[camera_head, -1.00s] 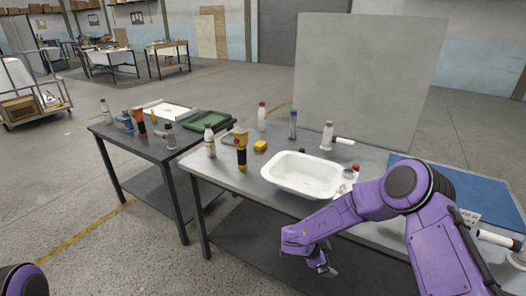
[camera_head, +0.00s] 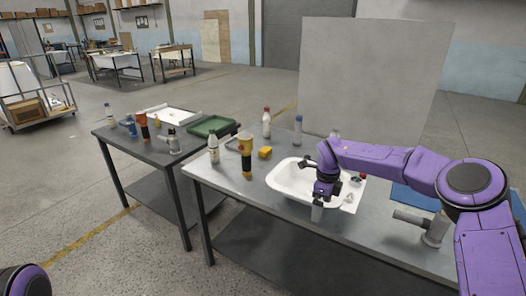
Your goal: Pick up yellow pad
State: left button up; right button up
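The yellow pad (camera_head: 265,152) is a small yellow block on the grey table, just left of the white tub's far left corner. The white tub (camera_head: 287,180) is partly hidden by my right arm. My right gripper (camera_head: 317,212) points down at the tub's front rim, to the right of and nearer than the pad, and does not touch it. Its fingers are too small to show whether they are open. My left gripper is out of view; only a purple piece of my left arm shows at the bottom left.
A yellow and black tool (camera_head: 245,155) and a white bottle (camera_head: 213,148) stand left of the pad. A red-capped bottle (camera_head: 266,123) and a blue-capped bottle (camera_head: 298,131) stand behind it. A side table holds a green tray (camera_head: 212,127). A grey panel (camera_head: 375,75) stands behind.

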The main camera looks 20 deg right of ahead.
aim_at(264, 152)
jog(key=i, duration=1.9)
